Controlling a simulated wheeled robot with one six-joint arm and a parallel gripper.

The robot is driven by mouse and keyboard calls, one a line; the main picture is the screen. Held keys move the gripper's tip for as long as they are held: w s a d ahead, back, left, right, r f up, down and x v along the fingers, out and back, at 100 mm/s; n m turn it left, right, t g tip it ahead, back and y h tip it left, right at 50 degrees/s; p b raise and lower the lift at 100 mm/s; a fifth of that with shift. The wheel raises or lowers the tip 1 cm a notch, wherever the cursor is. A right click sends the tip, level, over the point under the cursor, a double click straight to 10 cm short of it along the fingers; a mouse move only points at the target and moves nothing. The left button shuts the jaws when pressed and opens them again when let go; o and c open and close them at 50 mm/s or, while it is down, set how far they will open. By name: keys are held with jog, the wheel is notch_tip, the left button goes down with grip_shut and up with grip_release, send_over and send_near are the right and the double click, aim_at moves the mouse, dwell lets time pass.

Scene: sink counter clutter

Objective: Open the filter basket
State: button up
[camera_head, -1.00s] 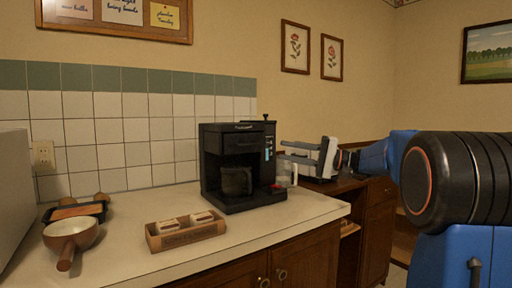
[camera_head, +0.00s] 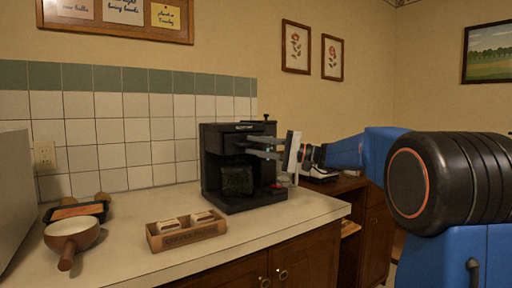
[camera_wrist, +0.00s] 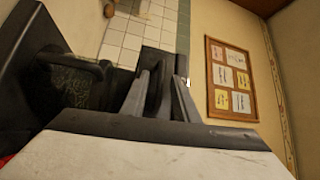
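A black coffee maker (camera_head: 222,165) stands upright on the counter, with a dark glass carafe (camera_head: 236,181) in its lower bay. The filter basket sits in the upper section above the carafe; my fingers partly cover that area, and I cannot make out its edges. My gripper (camera_head: 249,146) reaches in from the right, its two fingers apart and level at the upper front of the machine. In the wrist view the fingers (camera_wrist: 160,92) point at the dark machine body, right of the carafe (camera_wrist: 75,85). I cannot tell whether they touch the basket.
A wooden box (camera_head: 186,231) with packets stands in front of the machine. A brown-handled pan (camera_head: 72,236) and a dark tray (camera_head: 76,211) lie at the left. The counter's front edge (camera_head: 300,231) is close by. A glass mug on the right is mostly hidden behind my gripper.

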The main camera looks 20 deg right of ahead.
grip_shut()
dwell(1.4)
